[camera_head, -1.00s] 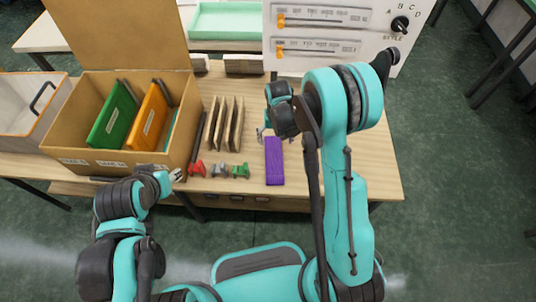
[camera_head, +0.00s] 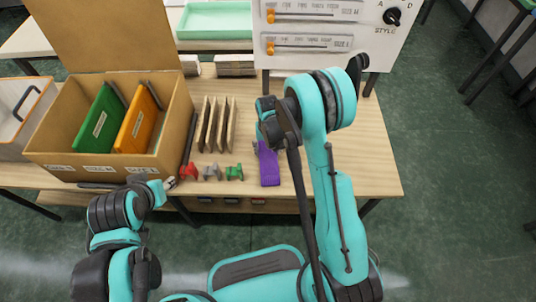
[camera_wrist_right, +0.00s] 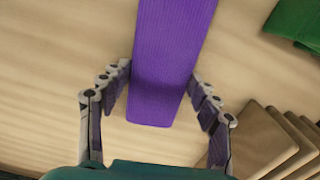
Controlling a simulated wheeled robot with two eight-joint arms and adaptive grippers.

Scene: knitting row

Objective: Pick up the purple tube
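The purple tube (camera_head: 269,170) lies on the wooden table, right of several small coloured pieces. It looks like a flat, ribbed strip. It also fills the upper middle of the right wrist view (camera_wrist_right: 172,45). My right gripper (camera_head: 262,143) is over the tube's far end, which it partly hides in the head view. In the right wrist view my right gripper (camera_wrist_right: 161,80) is open, one finger along each side of the tube; whether they touch it is unclear. My left gripper (camera_head: 168,184) is by the box's front right corner, too small to read.
A cardboard box (camera_head: 165,163) holds green (camera_head: 100,118) and orange (camera_head: 137,120) folders. Several upright brown cards (camera_head: 216,125) and red, grey and green pieces (camera_head: 234,173) stand left of the tube. A white slider panel (camera_head: 330,35) rises behind. The table's right side is clear.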

